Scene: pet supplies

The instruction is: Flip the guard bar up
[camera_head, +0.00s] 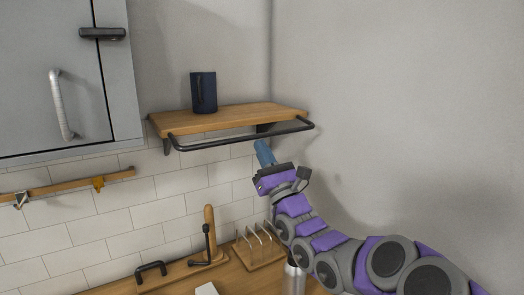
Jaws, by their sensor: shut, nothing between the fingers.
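A dark guard bar (243,137) runs along the front of a wooden wall shelf (225,117). It sits low, at about the height of the shelf's front edge or just below it. My gripper (264,152) is shut and empty, with its blue fingers pointing up. It is just below the right half of the bar in the picture. A small gap shows between the fingertips and the bar, but I cannot tell the distance in depth. My arm reaches in from the lower right.
A dark blue canister (203,92) stands on the shelf. A grey cabinet (97,80) hangs at the left, above a wooden rail (70,185) with hooks. Below are a counter (262,278), a wooden rack (259,245) and a metal bottle (293,277). The right wall is bare.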

